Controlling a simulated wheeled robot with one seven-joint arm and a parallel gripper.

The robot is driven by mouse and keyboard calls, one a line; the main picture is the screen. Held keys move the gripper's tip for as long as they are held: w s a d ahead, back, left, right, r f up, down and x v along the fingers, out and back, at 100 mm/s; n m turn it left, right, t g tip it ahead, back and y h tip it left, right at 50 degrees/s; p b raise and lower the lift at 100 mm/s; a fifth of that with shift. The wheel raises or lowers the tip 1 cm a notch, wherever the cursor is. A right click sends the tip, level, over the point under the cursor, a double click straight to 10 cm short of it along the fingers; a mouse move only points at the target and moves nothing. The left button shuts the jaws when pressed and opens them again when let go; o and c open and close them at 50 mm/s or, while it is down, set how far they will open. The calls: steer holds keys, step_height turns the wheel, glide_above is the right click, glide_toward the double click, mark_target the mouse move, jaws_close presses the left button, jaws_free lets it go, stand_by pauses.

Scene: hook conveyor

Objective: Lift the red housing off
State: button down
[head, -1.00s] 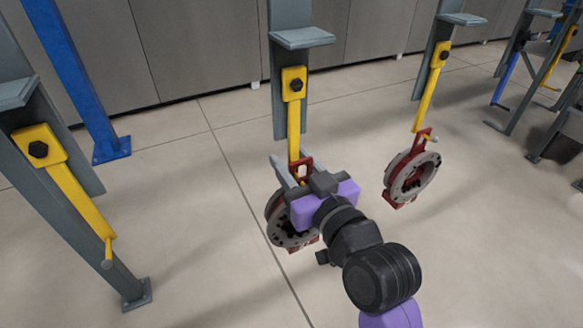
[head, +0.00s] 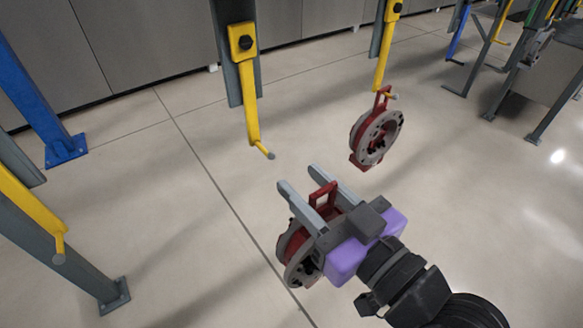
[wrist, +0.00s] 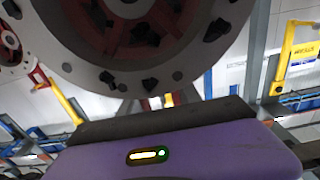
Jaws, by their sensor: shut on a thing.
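The red housing (head: 297,245) has a grey round flange and a red loop on top. It hangs clear of the hook, tilted, in my gripper (head: 299,178). The two grey fingers lie on either side of the red loop; my purple gripper body hides part of the housing. The yellow hook (head: 250,100) behind it is bare, with a gap between its tip and the housing. In the wrist view the housing (wrist: 150,75) fills the upper middle as a large round face with dark bolts; the fingertips do not show there.
A second red housing (head: 378,135) hangs on another yellow hook (head: 385,50) to the right. A blue post (head: 45,85) and a grey post with a yellow hook (head: 35,205) stand at left. Grey cabinets (head: 140,45) line the back. The floor between is open.

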steer(key=shift+s+d+r+p, duration=0.2)
steer(key=shift+s+d+p, duration=0.05)
steer(key=shift+s, duration=0.2)
steer(key=shift+s+d+r+p, duration=0.15)
steer(key=shift+s+d+p, duration=0.1)
steer(key=shift+s, duration=0.15)
steer(key=shift+s+d+f+b, duration=0.1)
steer(key=shift+f+b, duration=0.65)
steer(key=shift+f, duration=0.05)
steer(key=shift+s, duration=0.1)
steer(key=shift+p+v, duration=0.95)
steer(key=shift+p, duration=0.1)
steer(key=shift+p+v, duration=1.45)
steer(key=shift+v, duration=0.7)
steer(key=shift+d, duration=0.15)
steer(key=p, duration=0.3)
glide_toward(327, 212)
steer(key=shift+s+d+r, duration=0.2)
steer(key=shift+s+r, duration=1)
steer(key=shift+s, duration=0.2)
